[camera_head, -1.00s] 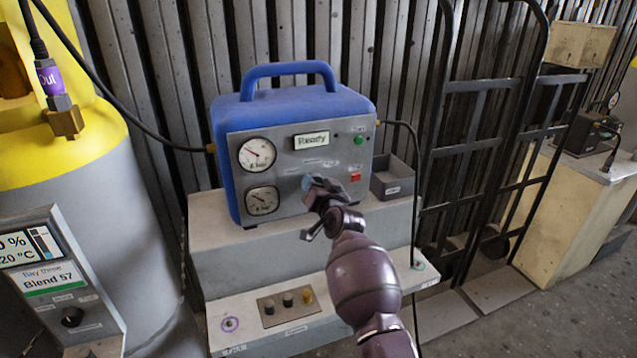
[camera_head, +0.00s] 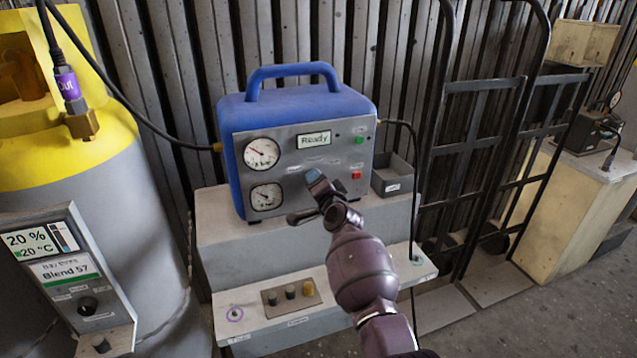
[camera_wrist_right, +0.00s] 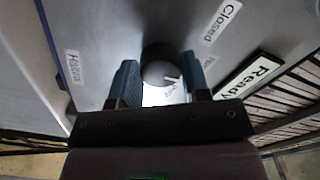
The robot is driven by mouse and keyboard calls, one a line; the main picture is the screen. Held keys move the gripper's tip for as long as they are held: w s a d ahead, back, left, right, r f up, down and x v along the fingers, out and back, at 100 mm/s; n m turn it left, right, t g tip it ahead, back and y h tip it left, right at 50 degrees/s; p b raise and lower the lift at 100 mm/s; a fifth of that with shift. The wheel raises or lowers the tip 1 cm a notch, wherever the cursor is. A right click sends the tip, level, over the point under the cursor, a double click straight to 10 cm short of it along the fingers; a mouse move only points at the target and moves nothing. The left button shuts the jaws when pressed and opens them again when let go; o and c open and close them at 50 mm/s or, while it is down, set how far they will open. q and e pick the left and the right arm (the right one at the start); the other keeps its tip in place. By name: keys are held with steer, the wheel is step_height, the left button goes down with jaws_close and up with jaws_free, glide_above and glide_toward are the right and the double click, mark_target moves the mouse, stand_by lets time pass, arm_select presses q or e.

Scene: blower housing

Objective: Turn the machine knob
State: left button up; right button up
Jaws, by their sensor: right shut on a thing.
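The blue machine (camera_head: 300,105) with a grey front panel stands on a grey stepped base. Its display reads "Ready". My right gripper (camera_head: 317,181) is at the lower middle of this panel in the head view and covers the knob there. In the right wrist view, the dark round knob (camera_wrist_right: 158,56) with a pale pointer mark sits between the two blue fingers of my right gripper (camera_wrist_right: 163,82). The gripper is shut on the knob. A "Closed" label is on the panel beside it. My left gripper is not in view.
Two gauges (camera_head: 262,153) sit on the panel's left, with a green button (camera_head: 360,140) and a red button (camera_head: 356,175) on its right. A small grey bin (camera_head: 392,182) stands beside the machine. A yellow-topped tank (camera_head: 75,150) is at left, a black hand truck (camera_head: 480,150) at right.

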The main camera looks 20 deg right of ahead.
stand_by(0.4)
steer(key=o, duration=0.9)
steer(key=s+p, duration=0.1)
steer(key=s, duration=0.4)
steer(key=s+p, duration=0.1)
steer(key=s, duration=0.4)
steer(key=shift+s+d, duration=0.2)
steer(key=shift+s, duration=0.2)
